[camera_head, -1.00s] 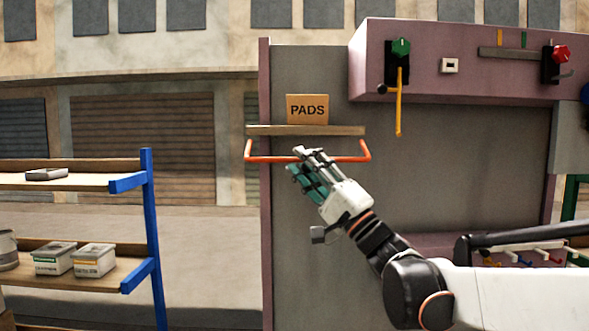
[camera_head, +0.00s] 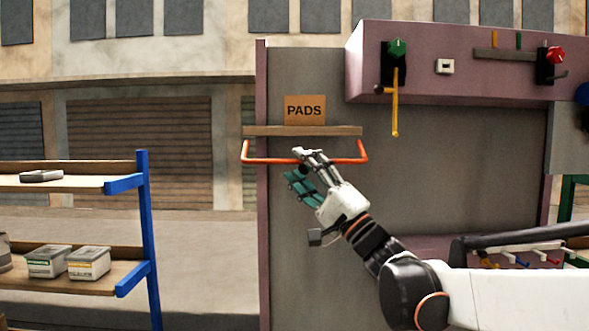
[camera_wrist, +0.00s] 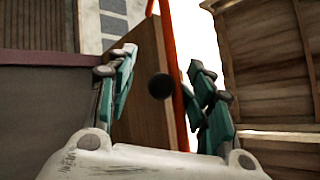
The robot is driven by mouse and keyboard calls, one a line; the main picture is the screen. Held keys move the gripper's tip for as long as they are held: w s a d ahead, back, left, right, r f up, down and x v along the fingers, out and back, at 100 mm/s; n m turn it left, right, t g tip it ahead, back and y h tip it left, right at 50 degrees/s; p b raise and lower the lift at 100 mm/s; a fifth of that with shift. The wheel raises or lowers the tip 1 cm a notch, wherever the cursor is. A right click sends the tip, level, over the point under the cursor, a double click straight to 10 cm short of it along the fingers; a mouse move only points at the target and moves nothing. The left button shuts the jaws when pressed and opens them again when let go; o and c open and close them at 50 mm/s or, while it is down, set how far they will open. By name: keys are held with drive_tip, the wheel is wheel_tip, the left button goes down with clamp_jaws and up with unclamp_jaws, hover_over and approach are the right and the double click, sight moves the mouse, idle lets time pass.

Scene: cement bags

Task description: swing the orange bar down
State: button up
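The orange bar (camera_head: 270,161) is a wide U-shaped handle hanging below the wooden shelf (camera_head: 340,131) on the grey panel. My gripper (camera_head: 293,165) is at the middle of the bar's lower edge, coming from the lower right. Its fingers are spread. In the wrist view, the orange bar (camera_wrist: 178,70) runs up between the fingers of my gripper (camera_wrist: 164,60), nearer the right finger. I cannot tell whether a finger touches it. A dark round thing (camera_wrist: 160,87) sits between the fingers beside the bar. Part of the bar is hidden behind my fingers in the head view.
A box marked PADS (camera_head: 305,110) stands on the shelf above the bar. A purple housing (camera_head: 470,75) with a green knob, yellow lever and red knob is at the upper right. A blue-framed rack (camera_head: 146,230) with bins stands at the left.

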drive_tip(key=shift+d, duration=0.15)
drive_tip(key=v, duration=1.2)
drive_tip(key=s+a+f+n+g+h+b, duration=0.2)
drive_tip(key=s+a+f+g+b, duration=0.1)
drive_tip(key=f, duration=0.5)
drive_tip(key=s+a+f+n+g+h+b, duration=0.1)
drive_tip(key=s+a+f+g+h+b, duration=0.15)
drive_tip(key=f, duration=0.55)
drive_tip(key=s+a+f+n+g+h+b, duration=0.1)
drive_tip(key=s+a+f+n+g+b, duration=0.15)
drive_tip(key=f, duration=0.55)
drive_tip(key=s+d+f+g+h+b, duration=0.1)
drive_tip(key=s+d+f+h+b, duration=0.3)
drive_tip(key=f, duration=0.8)
drive_tip(key=s+d+f+n+g+h+b, duration=0.1)
drive_tip(key=s+d+f+h+b, duration=0.4)
drive_tip(key=s+d+f+h, duration=0.3)
drive_tip(key=s+d+f, duration=0.1)
drive_tip(key=d+f, duration=0.2)
drive_tip(key=f, duration=0.1)
drive_tip(key=shift+d+h, duration=0.3)
drive_tip(key=shift+h, duration=0.05)
